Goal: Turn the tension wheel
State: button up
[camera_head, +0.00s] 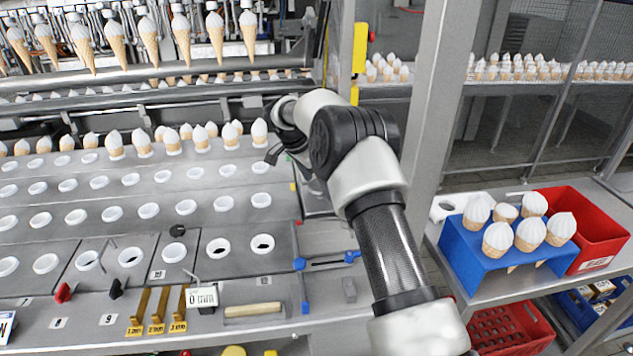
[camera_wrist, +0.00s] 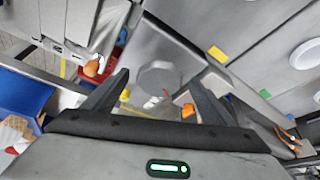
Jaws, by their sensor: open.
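My gripper (camera_head: 277,152) is at the right end of the rows of holes, its fingers partly hidden behind my arm in the head view. In the wrist view my gripper (camera_wrist: 157,76) is open, with dark fingers apart on either side. A grey, round, faceted knob (camera_wrist: 158,78), which looks like the tension wheel, shows between the fingers. The frames do not show how far it is from the fingertips, and no contact is clear. I cannot pick this knob out in the head view, where my arm covers that area.
The conveyor plates (camera_head: 150,215) with white-ringed holes and several cones lie left of my arm. A grey post (camera_head: 435,90) stands close on the right. A blue cone stand (camera_head: 470,262) and red bin (camera_head: 600,235) are further right. Gauges (camera_head: 158,312) lie on the front ledge.

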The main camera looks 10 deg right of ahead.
jog(key=c, duration=1.1)
jog(key=shift+o, duration=0.2)
jog(key=shift+s+d+f+n+t+b, duration=0.1)
jog(key=shift+n+t+b, duration=0.05)
jog(key=shift+n+b, duration=0.35)
jog(key=shift+s+f+n+t+b, duration=0.15)
jog(key=shift+n+b, duration=0.15)
jog(key=shift+b, duration=0.3)
jog(key=n, duration=0.1)
jog(key=n+y+b, duration=0.1)
jog(key=n, duration=0.1)
jog(key=shift+d+r+t, duration=0.1)
jog(key=shift+r+t, duration=0.2)
jog(key=shift+t, duration=0.1)
jog(key=o, duration=1.1)
jog(key=shift+c, duration=0.2)
jog(key=v, duration=1.7)
jog(key=shift+r+p, duration=0.25)
jog(key=shift+p, duration=0.15)
